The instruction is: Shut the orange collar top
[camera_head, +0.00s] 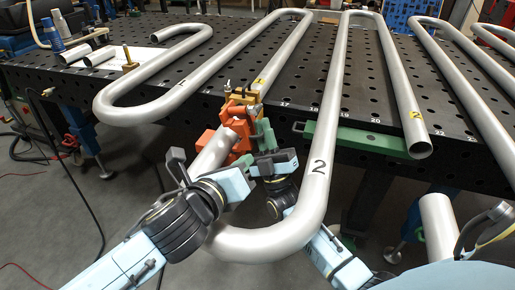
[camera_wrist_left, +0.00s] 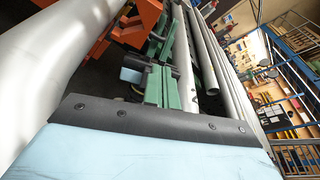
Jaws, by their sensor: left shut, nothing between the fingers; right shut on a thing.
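The orange collar (camera_head: 237,130) sits at the table's front edge, where the end of coil 2 (camera_head: 216,148) meets a pipe (camera_head: 267,78) on the table. Its orange parts also show in the left wrist view (camera_wrist_left: 146,22). Whether its top is fully down is hard to tell. My left gripper (camera_head: 243,160) is shut and empty, just below the collar and beside the pipe end. Its green fingers show in the left wrist view (camera_wrist_left: 158,122). My right gripper (camera_head: 264,134) is shut at the collar's right side, seemingly on an orange part; the fingers hide the grip.
The black perforated table (camera_head: 225,66) carries several grey serpentine pipes. A yellow clamp block (camera_head: 240,100) stands behind the collar. A green bar (camera_head: 365,141) runs along the table's front edge at right. Coil 2's lower bend (camera_head: 262,243) hangs before the table, close to both arms.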

